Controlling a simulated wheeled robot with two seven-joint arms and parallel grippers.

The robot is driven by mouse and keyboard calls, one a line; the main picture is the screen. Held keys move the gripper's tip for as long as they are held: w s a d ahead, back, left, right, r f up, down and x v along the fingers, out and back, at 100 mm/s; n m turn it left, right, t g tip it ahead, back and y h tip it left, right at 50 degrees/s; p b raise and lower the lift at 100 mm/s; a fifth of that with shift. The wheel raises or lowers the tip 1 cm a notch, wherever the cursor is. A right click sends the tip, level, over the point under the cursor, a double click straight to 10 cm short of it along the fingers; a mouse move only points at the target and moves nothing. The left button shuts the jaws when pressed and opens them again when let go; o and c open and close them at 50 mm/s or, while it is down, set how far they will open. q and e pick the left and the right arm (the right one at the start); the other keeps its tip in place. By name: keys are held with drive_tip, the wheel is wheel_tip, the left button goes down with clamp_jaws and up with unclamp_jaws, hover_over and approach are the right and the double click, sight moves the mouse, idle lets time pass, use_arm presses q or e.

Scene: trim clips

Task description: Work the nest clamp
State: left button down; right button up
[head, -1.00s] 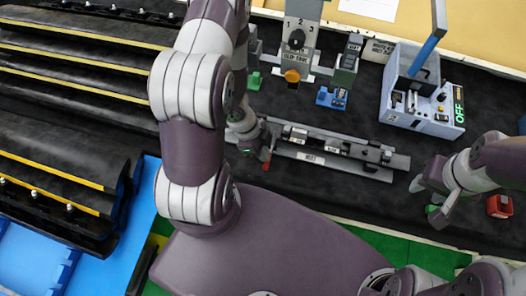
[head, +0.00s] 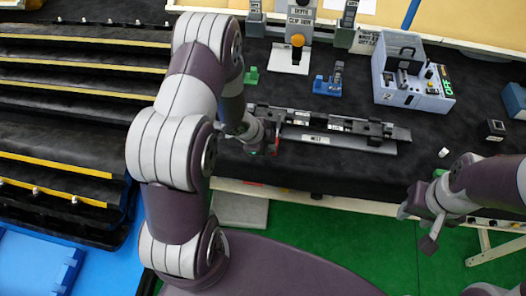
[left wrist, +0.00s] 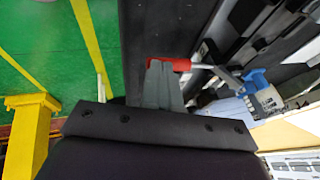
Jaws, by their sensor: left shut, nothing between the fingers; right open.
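The nest (head: 350,141) is a long grey and black fixture labelled NEST, lying across the dark bench. A red clamp handle (head: 277,148) shows at its left end. My left gripper (head: 268,150) is at that end, beside the handle. In the left wrist view its shut grey fingers (left wrist: 163,82) overlap the red handle (left wrist: 178,65), with nothing held between them. I cannot tell whether they touch it. A metal lever (left wrist: 222,74) runs right from the handle. My right gripper (head: 416,228) is open and empty, off the bench's front edge at the right.
A grey-blue box marked 2 (head: 413,88) stands behind the nest at right. A blue clip holder (head: 328,82) and a small green part (head: 251,76) are behind it. A dark cube (head: 494,130) and white piece (head: 443,153) lie right. Black racks (head: 70,150) fill the left.

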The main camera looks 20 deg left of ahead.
use_arm(q)
drive_tip(key=shift+w+f, duration=0.55)
drive_tip(key=shift+f, duration=0.25)
drive_tip(key=shift+s, duration=0.4)
drive_tip(key=shift+w+f, duration=0.1)
drive_tip(key=shift+w, duration=0.1)
use_arm(e)
drive_tip(key=shift+w+f, duration=0.45)
drive_tip(key=shift+f, duration=0.1)
